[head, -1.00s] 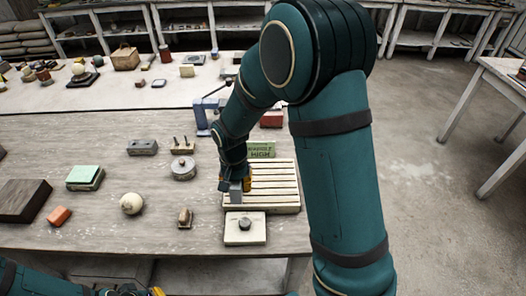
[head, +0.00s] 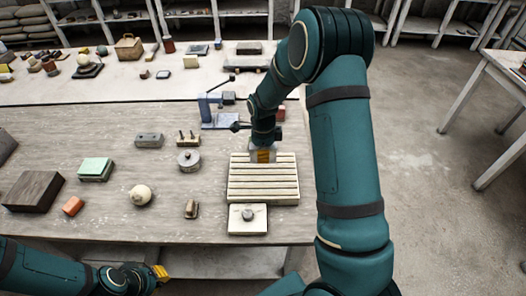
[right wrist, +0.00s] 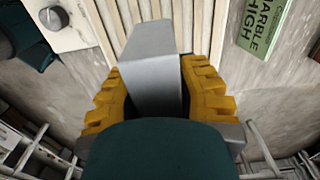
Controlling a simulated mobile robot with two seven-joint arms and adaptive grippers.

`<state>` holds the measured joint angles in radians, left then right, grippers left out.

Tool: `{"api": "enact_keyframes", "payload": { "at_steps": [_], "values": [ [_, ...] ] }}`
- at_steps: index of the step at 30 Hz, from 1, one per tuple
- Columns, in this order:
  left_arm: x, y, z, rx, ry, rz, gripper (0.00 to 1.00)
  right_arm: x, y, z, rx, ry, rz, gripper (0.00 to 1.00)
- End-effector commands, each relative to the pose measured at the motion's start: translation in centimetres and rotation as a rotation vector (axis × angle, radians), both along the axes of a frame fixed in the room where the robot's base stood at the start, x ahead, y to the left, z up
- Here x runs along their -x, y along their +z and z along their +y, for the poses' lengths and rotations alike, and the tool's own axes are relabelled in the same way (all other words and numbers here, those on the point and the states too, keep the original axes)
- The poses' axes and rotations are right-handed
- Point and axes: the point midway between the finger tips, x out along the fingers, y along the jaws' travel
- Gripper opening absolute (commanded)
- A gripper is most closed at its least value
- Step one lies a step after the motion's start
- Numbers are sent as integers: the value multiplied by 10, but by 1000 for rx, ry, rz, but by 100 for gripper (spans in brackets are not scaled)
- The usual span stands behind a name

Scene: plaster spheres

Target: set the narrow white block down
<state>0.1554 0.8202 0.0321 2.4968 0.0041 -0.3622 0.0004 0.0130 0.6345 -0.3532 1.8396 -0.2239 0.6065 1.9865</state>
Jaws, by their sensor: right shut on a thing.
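In the right wrist view the narrow white block (right wrist: 150,70), looking pale grey, stands between the yellow fingers of my right gripper (right wrist: 154,78). The gripper is shut on it. In the head view the right gripper (head: 262,156) is at the far edge of the cream slatted board (head: 263,190), and the block is mostly hidden by the gripper. The slats also show beyond the block in the wrist view (right wrist: 122,22). I cannot tell whether the block touches them. My left gripper (head: 158,273) is low at the front left, below the table edge; its opening is unclear.
A white slab with a dark knob (head: 248,218) lies just in front of the board. A green lettered block (right wrist: 262,24) lies beside the board. A blue clamp-like tool (head: 218,118) stands behind. A round tin (head: 189,160) and white sphere (head: 140,195) are left.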

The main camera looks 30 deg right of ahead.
Motion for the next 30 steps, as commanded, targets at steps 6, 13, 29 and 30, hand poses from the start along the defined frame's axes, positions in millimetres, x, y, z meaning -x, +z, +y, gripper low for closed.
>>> {"api": "enact_keyframes", "payload": {
  "at_steps": [6, 13, 29, 30],
  "values": [
    [0, 0, 0, 0, 0, 0, 0, 0, 1, 0, 1, 2, -2, 0],
    [0, -6, 0, -1, 0, 0, 0, 0, -7, 0, 0, 3, -1, 0],
    [-1, -42, -2, -8, 2, 1, 0, 0, -52, 0, 1, 4, -1, 0],
    [-1, -43, -2, -8, 2, 1, 0, -1, -54, 0, 1, 4, -2, 0]
  ]
}}
